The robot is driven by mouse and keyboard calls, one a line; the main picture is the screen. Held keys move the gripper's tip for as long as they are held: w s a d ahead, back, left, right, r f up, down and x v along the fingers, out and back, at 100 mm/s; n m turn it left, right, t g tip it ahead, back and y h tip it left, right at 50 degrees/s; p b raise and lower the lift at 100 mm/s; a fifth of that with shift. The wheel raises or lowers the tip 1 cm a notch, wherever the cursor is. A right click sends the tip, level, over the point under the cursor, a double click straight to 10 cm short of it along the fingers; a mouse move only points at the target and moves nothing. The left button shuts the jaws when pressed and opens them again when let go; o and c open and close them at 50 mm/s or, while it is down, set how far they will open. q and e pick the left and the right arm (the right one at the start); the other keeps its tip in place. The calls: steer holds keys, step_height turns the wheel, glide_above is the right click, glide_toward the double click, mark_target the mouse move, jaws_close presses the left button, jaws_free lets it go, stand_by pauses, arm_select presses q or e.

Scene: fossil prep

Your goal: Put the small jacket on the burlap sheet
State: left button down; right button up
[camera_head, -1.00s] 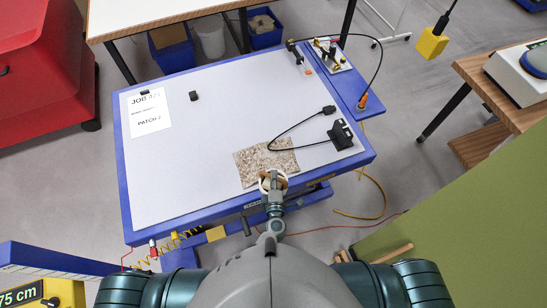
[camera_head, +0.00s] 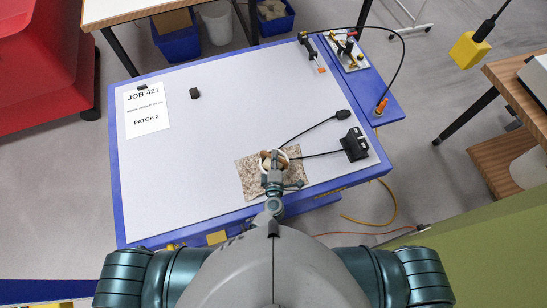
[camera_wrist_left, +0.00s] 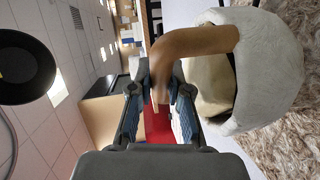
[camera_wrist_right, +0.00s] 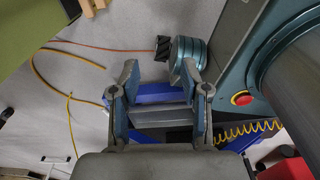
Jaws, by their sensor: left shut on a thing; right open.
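The small jacket (camera_head: 283,158) is a white plaster shell with a brown handle. It shows in the head view over the burlap sheet (camera_head: 251,181), a mottled tan rectangle near the table's front edge. My left gripper (camera_head: 273,166) is shut on the jacket's handle. In the left wrist view, the jacket (camera_wrist_left: 270,65) hangs at the right of my left gripper (camera_wrist_left: 158,98), with the burlap (camera_wrist_left: 300,135) close by. I cannot tell whether jacket and burlap touch. My right gripper (camera_wrist_right: 160,80) is open and empty, away from the table top, in the right wrist view.
A black block (camera_head: 354,144) with a cable lies right of the burlap. A paper sheet (camera_head: 147,108) and a small black block (camera_head: 195,93) lie at the left. A tool tray (camera_head: 347,52) stands at the back right. The table (camera_head: 230,125) is mostly clear.

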arm_select(q)
steer(key=shift+d+f+b, duration=0.25)
steer(key=shift+f+b, duration=0.7)
steer(key=shift+f, duration=0.3)
steer(key=shift+a+r, duration=0.1)
steer(key=shift+a, duration=0.25)
steer(key=shift+a+f, duration=0.3)
steer(key=shift+a, duration=0.15)
steer(key=shift+s+f, duration=0.1)
steer(key=shift+f, duration=0.05)
steer(key=shift+s+d+f, duration=0.15)
steer(key=shift+d+f, duration=0.15)
steer(key=shift+d, duration=0.05)
steer(key=shift+s+d, duration=0.1)
steer(key=c, duration=1.4)
jaws_free()
steer(key=shift+s+f, duration=0.1)
steer(key=shift+f, duration=0.1)
steer(key=shift+o, duration=1.4)
arm_select(e)
steer(key=f, duration=0.1)
steer(key=w+d+f, duration=0.1)
steer(key=d+f, duration=0.1)
steer(key=shift+w+f, duration=0.2)
steer(key=shift+f, duration=0.1)
steer(key=shift+a, duration=0.15)
